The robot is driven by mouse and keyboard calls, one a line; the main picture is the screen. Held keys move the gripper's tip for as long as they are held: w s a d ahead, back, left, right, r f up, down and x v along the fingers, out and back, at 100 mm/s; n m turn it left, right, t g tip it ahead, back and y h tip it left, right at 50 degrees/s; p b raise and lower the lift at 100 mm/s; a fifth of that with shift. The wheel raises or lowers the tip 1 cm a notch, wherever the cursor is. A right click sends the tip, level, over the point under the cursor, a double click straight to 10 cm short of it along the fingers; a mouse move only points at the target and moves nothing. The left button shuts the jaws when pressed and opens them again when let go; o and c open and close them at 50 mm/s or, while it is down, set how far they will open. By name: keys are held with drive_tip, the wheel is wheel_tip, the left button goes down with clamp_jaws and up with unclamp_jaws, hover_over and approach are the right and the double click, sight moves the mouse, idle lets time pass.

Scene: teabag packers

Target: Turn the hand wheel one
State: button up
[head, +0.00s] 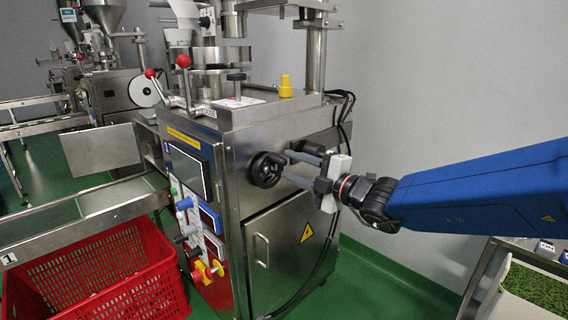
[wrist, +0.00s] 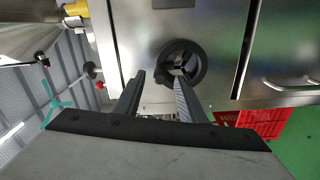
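The hand wheel (head: 267,169) is a small black spoked wheel on the steel side panel of the near teabag packer (head: 285,128). A "1" label shows at the conveyor end beside this machine. My gripper (head: 287,162) is at the wheel, its two grey fingers pointing at it from the right. In the wrist view the hand wheel (wrist: 203,64) is just beyond the fingertips. My gripper (wrist: 159,74) is open there, with one tip left of the rim and the other overlapping the wheel. I cannot tell whether either finger touches it.
Below the wheel is a steel door (head: 283,240) with a warning sign. A control panel (head: 196,200) with knobs faces left. A red crate (head: 150,290) stands on the green floor. A yellow-capped fitting (head: 285,87) is on top. A second packer (head: 108,90) stands behind.

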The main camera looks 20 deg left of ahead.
drive_tip(key=v, duration=1.3)
drive_tip(key=s+d+f+n+g+h, duration=0.25)
drive_tip(key=s+d+f+n, duration=0.45)
drive_tip(key=n, duration=0.5)
drive_tip(key=s+d+f+n+g+h, duration=0.2)
drive_tip(key=s+d+n+h, duration=0.25)
drive_tip(key=d+n, duration=0.6)
drive_tip(key=s+d+f+n+h, duration=0.2)
drive_tip(key=d+n+h, duration=0.1)
drive_tip(key=d+n, duration=0.3)
drive_tip(key=s+d+f+n+t+h, duration=0.1)
drive_tip(key=s+d+f+n+h, duration=0.2)
drive_tip(key=d+n, duration=0.4)
drive_tip(key=s+d+f+n+t+h, duration=0.1)
drive_tip(key=s+d+f+n+h, duration=0.1)
drive_tip(key=d+n, duration=0.5)
drive_tip(key=d+h, duration=0.1)
drive_tip(key=d, duration=0.2)
drive_tip(key=shift+s+d+f+h, duration=0.2)
drive_tip(key=shift+d+f+h, duration=0.1)
drive_tip(key=shift+f, duration=0.1)
